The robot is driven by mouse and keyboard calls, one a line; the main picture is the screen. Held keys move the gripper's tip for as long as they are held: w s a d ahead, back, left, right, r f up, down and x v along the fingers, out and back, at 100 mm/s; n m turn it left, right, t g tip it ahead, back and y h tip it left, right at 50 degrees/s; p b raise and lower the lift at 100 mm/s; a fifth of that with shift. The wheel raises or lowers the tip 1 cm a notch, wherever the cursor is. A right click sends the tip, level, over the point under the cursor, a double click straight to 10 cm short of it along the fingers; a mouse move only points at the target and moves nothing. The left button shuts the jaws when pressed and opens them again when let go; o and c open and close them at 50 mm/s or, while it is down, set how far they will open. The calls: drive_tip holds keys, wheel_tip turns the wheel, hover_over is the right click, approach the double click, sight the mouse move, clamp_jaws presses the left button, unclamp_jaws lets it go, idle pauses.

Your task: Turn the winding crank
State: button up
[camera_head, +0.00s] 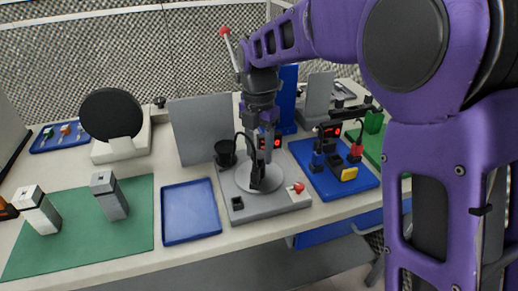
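A grey station (272,207) stands at the middle of the table with a round grey disc (272,184) on its top. A small red knob (298,187) sits at its right front corner and a black spool (226,153) at its left. No part is clearly recognisable as the winding crank. My gripper (262,155) points down over the disc, with dark parts at its lower end close to the disc. I cannot tell whether it touches anything or how far its fingers are apart. My purple arm comes in from the upper right and hides part of the station.
A blue tray (190,211) lies to the left, and a green mat (84,228) with two grey blocks is farther left. A blue board (327,190) with connectors stands close on the right. A grey upright panel (201,130) rises behind the station. A red-tipped rod (230,45) shows above.

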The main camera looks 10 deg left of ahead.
clamp_jaws()
drive_tip(key=shift+r+m+p, duration=0.1)
drive_tip(key=shift+m+p, duration=0.4)
drive_tip(key=shift+m, duration=0.1)
